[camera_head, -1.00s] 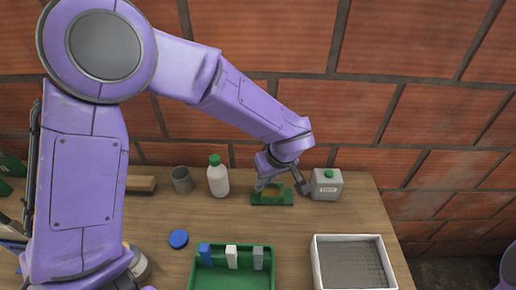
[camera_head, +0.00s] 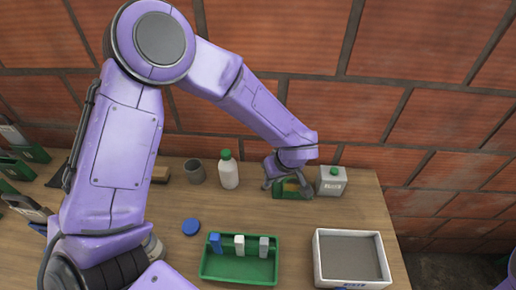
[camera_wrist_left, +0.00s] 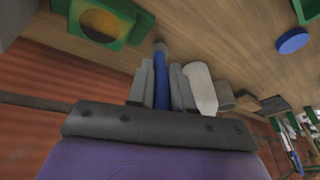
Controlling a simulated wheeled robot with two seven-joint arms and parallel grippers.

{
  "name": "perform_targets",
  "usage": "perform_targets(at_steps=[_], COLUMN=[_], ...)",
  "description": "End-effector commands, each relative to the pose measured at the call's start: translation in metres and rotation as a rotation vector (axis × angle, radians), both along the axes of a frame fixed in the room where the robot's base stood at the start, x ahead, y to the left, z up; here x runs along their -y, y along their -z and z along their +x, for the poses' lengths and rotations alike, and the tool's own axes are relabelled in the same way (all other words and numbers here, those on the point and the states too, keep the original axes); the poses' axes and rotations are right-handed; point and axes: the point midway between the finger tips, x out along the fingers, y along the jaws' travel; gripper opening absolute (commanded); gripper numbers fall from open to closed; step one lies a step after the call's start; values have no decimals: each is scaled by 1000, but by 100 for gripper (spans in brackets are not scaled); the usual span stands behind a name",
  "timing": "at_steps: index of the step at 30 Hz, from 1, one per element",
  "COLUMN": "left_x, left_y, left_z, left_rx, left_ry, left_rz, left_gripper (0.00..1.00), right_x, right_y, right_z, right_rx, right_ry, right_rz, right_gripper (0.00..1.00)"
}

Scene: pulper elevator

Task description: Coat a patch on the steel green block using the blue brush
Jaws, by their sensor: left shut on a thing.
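My left gripper (camera_head: 288,190) is at the back of the table, just in front of a small green block with a round yellow recess (camera_head: 291,188). In the left wrist view the gripper (camera_wrist_left: 161,85) is shut on the blue handle of the brush (camera_wrist_left: 161,88). Its grey end (camera_wrist_left: 160,49) points toward the green block (camera_wrist_left: 126,36), with a small gap in the picture; I cannot tell whether they touch. The gripper partly hides the block in the head view. A green tray (camera_head: 240,272) at the front has blue, white and grey pieces along its back edge. My right gripper is out of view.
A white bottle with green cap (camera_head: 229,173) and a grey cup (camera_head: 195,171) stand left of the gripper. A white-rimmed box (camera_head: 350,236) is front right. A blue disc (camera_head: 191,227) lies mid-table. A brick wall stands behind.

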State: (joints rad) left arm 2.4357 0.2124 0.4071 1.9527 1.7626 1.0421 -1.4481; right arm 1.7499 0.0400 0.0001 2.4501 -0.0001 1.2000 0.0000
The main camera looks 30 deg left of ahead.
Motion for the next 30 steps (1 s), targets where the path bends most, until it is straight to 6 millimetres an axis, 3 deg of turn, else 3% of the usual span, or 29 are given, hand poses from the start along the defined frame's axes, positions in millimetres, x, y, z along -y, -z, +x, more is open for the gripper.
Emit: perform_targets(at_steps=[11,21,23,30], left_x=[-21,-22,-22,-23], left_y=[1,-64,-75,-94], left_z=[0,0,0,-1], left_rx=[-1,3,4,0], left_ry=[18,13,11,11], left_rz=[-2,-1,-3,-2], left_gripper=[0,0,0,0], right_x=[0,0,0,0], right_y=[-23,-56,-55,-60], right_z=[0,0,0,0], right_rx=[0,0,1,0], right_ry=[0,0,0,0], right_rz=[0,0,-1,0], right_gripper=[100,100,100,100])
